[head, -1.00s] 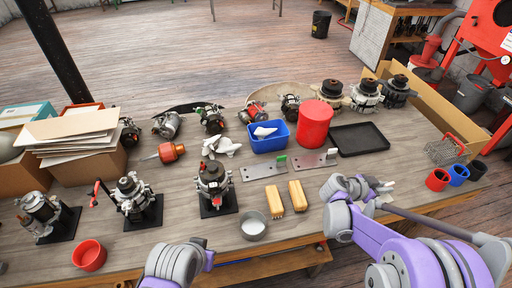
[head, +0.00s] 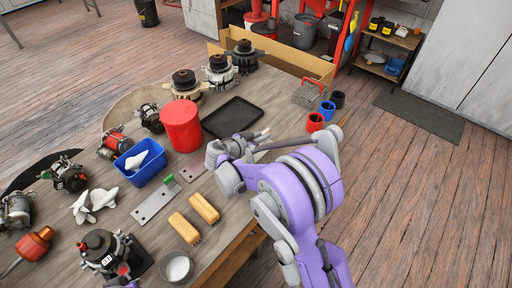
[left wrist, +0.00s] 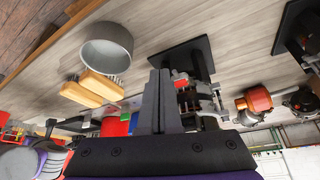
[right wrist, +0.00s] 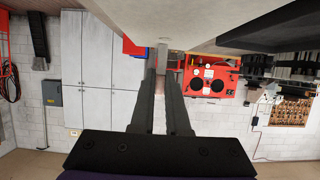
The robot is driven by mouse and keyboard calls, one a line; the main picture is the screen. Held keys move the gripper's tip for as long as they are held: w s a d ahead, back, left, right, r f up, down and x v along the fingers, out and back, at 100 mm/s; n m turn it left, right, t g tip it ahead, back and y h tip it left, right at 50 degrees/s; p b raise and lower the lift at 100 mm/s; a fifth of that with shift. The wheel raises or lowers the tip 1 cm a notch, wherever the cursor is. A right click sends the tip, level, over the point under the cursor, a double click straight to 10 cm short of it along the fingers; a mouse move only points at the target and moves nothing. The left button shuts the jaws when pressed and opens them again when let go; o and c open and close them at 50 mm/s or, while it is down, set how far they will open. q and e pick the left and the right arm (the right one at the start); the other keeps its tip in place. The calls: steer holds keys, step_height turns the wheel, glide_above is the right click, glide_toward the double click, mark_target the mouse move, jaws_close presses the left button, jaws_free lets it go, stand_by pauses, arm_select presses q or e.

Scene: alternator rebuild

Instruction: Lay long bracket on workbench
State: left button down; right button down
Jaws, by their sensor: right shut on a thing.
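My right gripper (head: 264,133) is over the right part of the workbench (head: 222,232), beyond the brushes. In the right wrist view its fingers (right wrist: 160,74) are closed on a small grey piece (right wrist: 163,56), seen nearly end-on. I take it for the long bracket; its length is hidden. A flat metal bracket plate (head: 152,203) with a green block lies on the bench, and a second plate (head: 190,170) lies beyond it, partly hidden by my right arm. My left gripper (left wrist: 165,75) has its fingers together and appears empty, near the bench front.
Two yellow brushes (head: 188,228) and a metal cup (head: 177,267) are at the front. A blue bin (head: 140,168), a red canister (head: 181,125) and a black tray (head: 231,118) stand behind. Small cups (head: 315,122) and a wire basket (head: 308,96) are at the right edge.

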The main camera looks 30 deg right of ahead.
mark_target(262, 145)
steer(key=shift+f, duration=2.95)
steer(key=shift+f, duration=0.15)
steer(key=c, duration=0.9)
jaws_free()
